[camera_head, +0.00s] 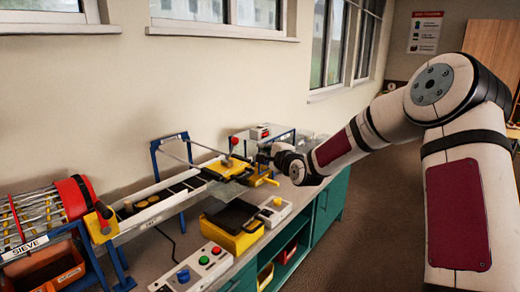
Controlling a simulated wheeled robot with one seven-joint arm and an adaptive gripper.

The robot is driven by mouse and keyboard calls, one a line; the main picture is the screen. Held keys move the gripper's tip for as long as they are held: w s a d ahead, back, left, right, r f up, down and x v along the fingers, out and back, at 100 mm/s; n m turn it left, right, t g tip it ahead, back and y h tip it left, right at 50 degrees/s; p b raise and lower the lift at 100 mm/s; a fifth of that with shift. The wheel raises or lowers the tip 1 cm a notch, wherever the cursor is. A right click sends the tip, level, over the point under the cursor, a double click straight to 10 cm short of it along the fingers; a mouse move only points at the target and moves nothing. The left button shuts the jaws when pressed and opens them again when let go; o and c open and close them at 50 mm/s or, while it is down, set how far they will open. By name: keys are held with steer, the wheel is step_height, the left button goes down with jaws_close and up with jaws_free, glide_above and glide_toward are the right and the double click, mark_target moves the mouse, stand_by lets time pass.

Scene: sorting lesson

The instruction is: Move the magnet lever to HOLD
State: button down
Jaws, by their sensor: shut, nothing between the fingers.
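A yellow block (218,168) hangs at the end of the rail over the bench. A short lever with an orange-red knob (235,141) stands up from it; I take this for the magnet lever, but its HOLD mark is too small to read. My gripper (263,151) is just right of the lever, at the end of my arm reaching in from the right. It is shut and empty. It looks apart from the knob, though depth is hard to judge.
A red-ended sieve drum (75,198) stands at the left. A button box (195,270) with coloured buttons sits at the front, and a yellow bin (232,238) with a dark top is below the block. A yellow bracket (262,180) stands under my gripper.

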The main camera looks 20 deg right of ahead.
steer(key=shift+w+a, duration=0.8)
steer(key=shift+w, duration=0.25)
steer(key=shift+w+a, duration=0.8)
steer(key=shift+w, duration=0.2)
steer(key=shift+w+a, duration=0.8)
steer(key=shift+w, duration=0.25)
